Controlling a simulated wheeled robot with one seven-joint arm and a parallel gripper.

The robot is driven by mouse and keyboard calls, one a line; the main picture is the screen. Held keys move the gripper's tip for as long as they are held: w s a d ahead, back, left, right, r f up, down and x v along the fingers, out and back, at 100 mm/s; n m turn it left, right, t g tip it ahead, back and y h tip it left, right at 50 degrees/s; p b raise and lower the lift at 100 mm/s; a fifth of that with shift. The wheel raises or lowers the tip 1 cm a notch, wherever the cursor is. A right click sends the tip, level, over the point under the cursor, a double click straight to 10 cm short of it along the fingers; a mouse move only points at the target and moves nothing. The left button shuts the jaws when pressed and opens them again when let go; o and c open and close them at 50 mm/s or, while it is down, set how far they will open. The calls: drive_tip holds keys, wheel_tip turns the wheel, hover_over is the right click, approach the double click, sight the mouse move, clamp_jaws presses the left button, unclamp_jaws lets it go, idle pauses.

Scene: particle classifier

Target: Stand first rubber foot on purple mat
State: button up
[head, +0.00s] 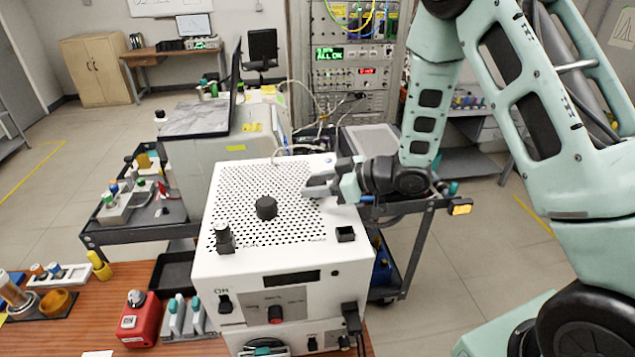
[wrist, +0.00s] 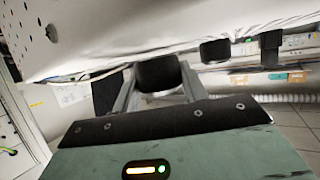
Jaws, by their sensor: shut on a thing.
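My gripper (head: 318,187) is at the right rear part of the white box's perforated top (head: 250,188) in the head view. In the wrist view my gripper (wrist: 158,76) has its two grey fingers on either side of a short black cylinder (wrist: 157,72), which looks like a rubber foot. The fingers are shut on it. It lies close against the white surface; I cannot tell whether it touches. The fingers hide it in the head view. I cannot make out a purple mat in either view.
On the box top stand a black round knob (head: 266,208), a dark upright fitting (head: 223,240) and a black square piece (head: 346,234). A red container (head: 138,318) and a black tray (head: 174,271) are on the wooden bench to the left. A dark cart stands behind the box.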

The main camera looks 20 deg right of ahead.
drive_tip(key=shift+f, duration=0.3)
drive_tip(key=shift+f, duration=0.1)
drive_tip(key=o, duration=1)
drive_tip(key=shift+c, duration=0.2)
